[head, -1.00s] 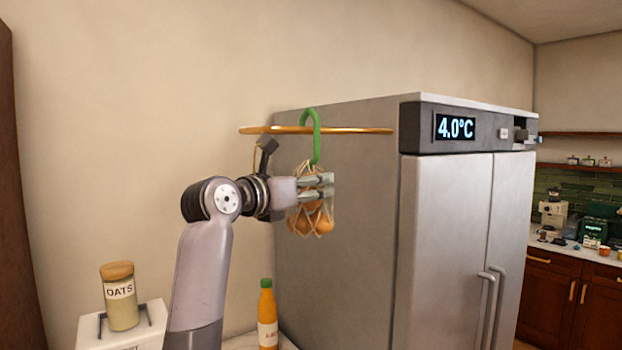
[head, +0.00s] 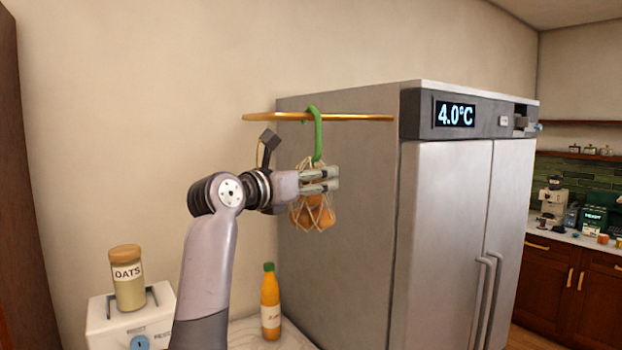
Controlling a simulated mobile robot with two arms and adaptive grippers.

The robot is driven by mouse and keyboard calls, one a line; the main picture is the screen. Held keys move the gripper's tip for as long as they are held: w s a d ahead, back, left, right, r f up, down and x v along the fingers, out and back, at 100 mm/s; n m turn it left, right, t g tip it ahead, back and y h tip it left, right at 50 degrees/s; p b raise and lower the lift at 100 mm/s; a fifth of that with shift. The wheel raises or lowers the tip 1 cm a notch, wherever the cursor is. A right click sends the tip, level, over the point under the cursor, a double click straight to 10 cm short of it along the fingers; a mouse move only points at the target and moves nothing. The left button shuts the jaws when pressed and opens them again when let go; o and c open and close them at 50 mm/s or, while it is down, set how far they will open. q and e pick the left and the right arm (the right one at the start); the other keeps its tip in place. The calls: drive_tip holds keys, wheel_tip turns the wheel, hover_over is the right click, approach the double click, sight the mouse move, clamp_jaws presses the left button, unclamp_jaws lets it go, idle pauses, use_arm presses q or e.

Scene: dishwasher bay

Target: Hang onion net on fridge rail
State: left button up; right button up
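The onion net (head: 314,212) is a pale mesh bag of brown-orange onions with a green hook (head: 318,140) at its top. The hook's curved top lies over the golden fridge rail (head: 360,117), which runs along the fridge's left side; whether it bears on the rail is hard to tell. My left gripper (head: 332,179) is at the net's neck, just below the hook, its two fingers close together and seemingly shut on the net. The fingers partly hide the neck. The onions hang below the fingers. My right gripper is not in view.
The steel fridge (head: 340,220) stands right of the gripper, with a 4.0°C display (head: 455,113). Below are an orange bottle (head: 270,305) and an oats jar (head: 127,280) on a white box (head: 105,325). The wall left of the rail is bare.

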use_arm(q)
drive_tip(key=shift+o, duration=0.5)
drive_tip(key=shift+f, duration=0.1)
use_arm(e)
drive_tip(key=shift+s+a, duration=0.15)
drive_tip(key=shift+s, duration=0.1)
use_arm(q)
drive_tip(key=shift+w+f, duration=0.1)
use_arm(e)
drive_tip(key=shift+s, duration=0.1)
